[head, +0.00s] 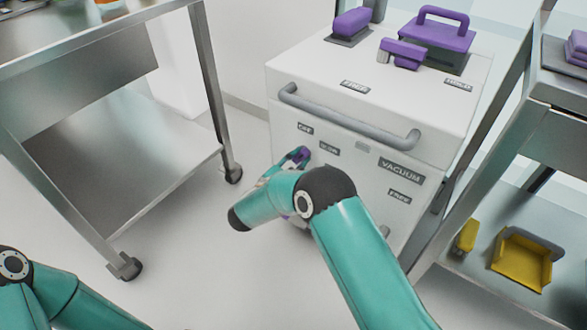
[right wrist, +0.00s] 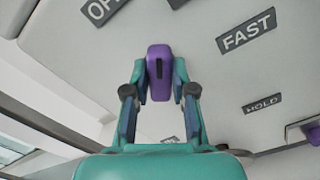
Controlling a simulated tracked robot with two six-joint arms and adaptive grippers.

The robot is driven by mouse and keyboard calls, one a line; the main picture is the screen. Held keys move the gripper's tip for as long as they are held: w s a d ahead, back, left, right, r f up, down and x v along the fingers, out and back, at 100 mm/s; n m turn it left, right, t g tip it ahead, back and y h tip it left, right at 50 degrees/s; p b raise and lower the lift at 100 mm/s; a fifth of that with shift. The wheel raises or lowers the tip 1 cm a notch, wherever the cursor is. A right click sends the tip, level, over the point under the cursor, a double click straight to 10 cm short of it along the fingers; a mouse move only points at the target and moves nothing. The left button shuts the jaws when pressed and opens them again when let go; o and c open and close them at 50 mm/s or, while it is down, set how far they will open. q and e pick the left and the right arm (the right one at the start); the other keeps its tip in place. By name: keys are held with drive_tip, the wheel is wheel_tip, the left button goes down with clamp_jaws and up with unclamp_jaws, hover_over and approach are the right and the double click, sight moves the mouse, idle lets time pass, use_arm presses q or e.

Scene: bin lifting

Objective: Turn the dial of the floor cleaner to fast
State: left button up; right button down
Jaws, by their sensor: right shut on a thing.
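The floor cleaner (head: 350,130) is a white box with a grey bar handle across its front. In the right wrist view its purple dial (right wrist: 159,65) stands between the fingers of my right gripper (right wrist: 159,80), which is shut on it. The dial's dark line runs up and down the picture. The FAST label (right wrist: 246,31) is at the upper right of the dial, and a partly cut-off label (right wrist: 100,10) beginning with O is at the upper left. In the head view my right gripper (head: 296,159) is at the front panel, partly hidden by my arm. My left gripper is out of view.
Purple handled items (head: 437,32) stand on the cleaner's top. A steel trolley (head: 160,160) stands at the left. A shelf rack at the right holds a yellow dustpan (head: 522,260). A HOLD label (right wrist: 262,103) is right of the dial. Floor between trolley and cleaner is clear.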

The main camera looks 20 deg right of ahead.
drive_tip(key=m+b, duration=0.4)
drive_tip(key=d+m+b, duration=0.1)
drive_tip(key=m+b, duration=0.1)
drive_tip(key=b, duration=0.1)
drive_tip(key=shift+s+f+m, duration=0.2)
drive_tip(key=shift+f+m, duration=0.1)
drive_tip(key=shift+f, duration=0.1)
drive_tip(key=m+b, duration=0.1)
drive_tip(key=m, duration=0.5)
drive_tip(key=shift+f+m, duration=0.15)
drive_tip(key=shift+m, duration=0.25)
drive_tip(key=c, duration=1.1)
unclamp_jaws()
drive_tip(key=shift+o, duration=0.7)
drive_tip(key=shift+a, duration=0.15)
drive_tip(key=shift+a, duration=0.1)
